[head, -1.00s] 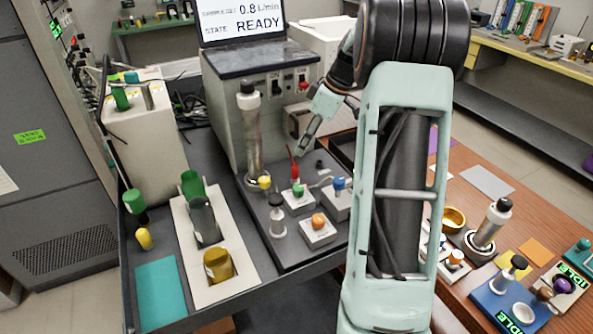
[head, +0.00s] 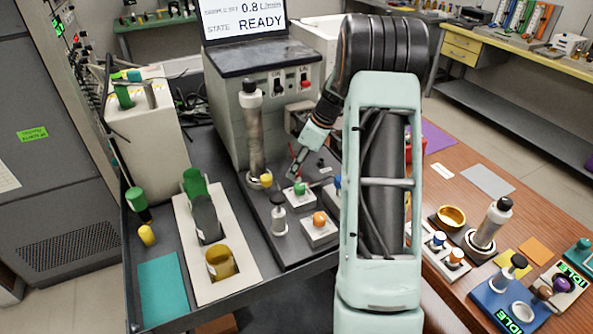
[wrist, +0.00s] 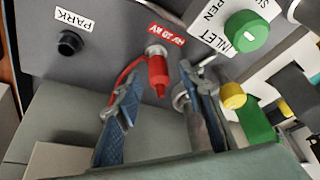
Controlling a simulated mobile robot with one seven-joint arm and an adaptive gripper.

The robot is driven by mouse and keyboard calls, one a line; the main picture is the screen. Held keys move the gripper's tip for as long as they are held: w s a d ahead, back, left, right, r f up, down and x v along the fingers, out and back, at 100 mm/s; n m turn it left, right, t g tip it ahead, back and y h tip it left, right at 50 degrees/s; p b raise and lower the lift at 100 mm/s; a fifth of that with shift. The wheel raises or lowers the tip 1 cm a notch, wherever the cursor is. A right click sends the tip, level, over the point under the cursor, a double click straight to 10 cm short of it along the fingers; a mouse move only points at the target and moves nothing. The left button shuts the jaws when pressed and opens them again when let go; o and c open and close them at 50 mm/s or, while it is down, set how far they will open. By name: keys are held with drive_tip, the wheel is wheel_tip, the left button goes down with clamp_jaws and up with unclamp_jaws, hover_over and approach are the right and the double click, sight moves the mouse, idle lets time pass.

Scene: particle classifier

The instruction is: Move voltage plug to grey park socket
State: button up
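The red voltage plug (wrist: 158,74) sits in a socket beside the red HV label in the wrist view, with a red lead curving off its side to the left. My gripper (wrist: 161,82) is open, one finger on each side of the plug, with gaps visible between fingers and plug. The park socket (wrist: 69,42), a dark round fitting beside the PARK label, stands left of the plug and is empty. In the head view my gripper (head: 296,168) is low over the grey bench in front of the instrument, and it hides the plug.
A green knob (wrist: 246,32) by the INLET label and a yellow knob (wrist: 232,95) stand close right of my gripper. In the head view a tall metal cylinder (head: 254,140) stands left of it, and an orange-knobbed block (head: 319,229) is nearer the front.

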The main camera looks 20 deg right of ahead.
drive_tip(key=shift+c, duration=0.2)
clamp_jaws()
drive_tip(key=shift+r, duration=0.1)
drive_tip(key=shift+r, duration=0.2)
drive_tip(key=r, duration=0.3)
drive_tip(key=shift+s+r, duration=0.1)
drive_tip(key=shift+s, duration=0.1)
drive_tip(key=s+a+r+b, duration=0.2)
drive_tip(key=s+a+r, duration=0.1)
drive_tip(key=s+r, duration=0.6)
drive_tip(key=s, duration=0.4)
drive_tip(key=shift+s, duration=0.15)
drive_tip(key=shift+r, duration=0.15)
